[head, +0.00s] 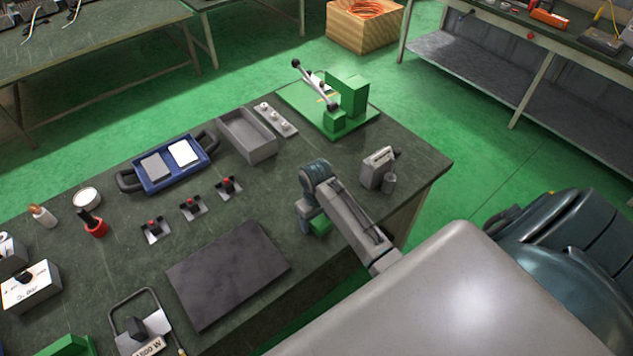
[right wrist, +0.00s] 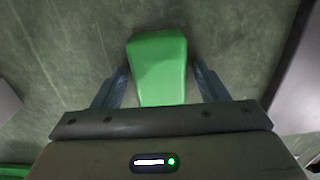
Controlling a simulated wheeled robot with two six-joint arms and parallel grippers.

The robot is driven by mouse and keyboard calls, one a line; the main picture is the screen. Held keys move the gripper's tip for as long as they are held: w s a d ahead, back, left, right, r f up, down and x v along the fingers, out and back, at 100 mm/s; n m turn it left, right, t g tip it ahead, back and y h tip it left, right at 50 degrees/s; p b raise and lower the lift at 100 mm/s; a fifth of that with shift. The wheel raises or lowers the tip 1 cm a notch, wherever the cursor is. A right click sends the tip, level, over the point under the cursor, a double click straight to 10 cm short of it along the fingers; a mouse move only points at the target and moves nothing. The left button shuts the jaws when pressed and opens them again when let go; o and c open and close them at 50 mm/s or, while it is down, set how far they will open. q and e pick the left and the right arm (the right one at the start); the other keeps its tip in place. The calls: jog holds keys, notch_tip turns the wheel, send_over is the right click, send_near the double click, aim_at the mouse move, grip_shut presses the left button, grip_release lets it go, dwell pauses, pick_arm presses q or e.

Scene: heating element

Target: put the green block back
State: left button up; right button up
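The green block (head: 320,226) is by the right edge of the dark workbench, partly hidden by my right gripper (head: 308,212). In the right wrist view the green block (right wrist: 160,68) lies between the two fingers of my right gripper (right wrist: 161,85). Narrow gaps show between the block and the fingers, so the gripper looks open around it. I cannot tell whether the block touches the bench top. My left gripper is not in view.
A green press fixture (head: 348,92) with a lever stands at the back. A blue tray (head: 160,185) and grey bin (head: 262,153) lie further back. Bare bench (head: 265,205) shows between.

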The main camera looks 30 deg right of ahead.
jog(key=shift+r, duration=0.15)
notch_tip(320, 180, up, 7)
jog(key=b, duration=0.3)
jog(key=shift+r, duration=0.15)
notch_tip(320, 180, up, 5)
jog(key=p, duration=0.3)
jog(key=shift+f, duration=0.25)
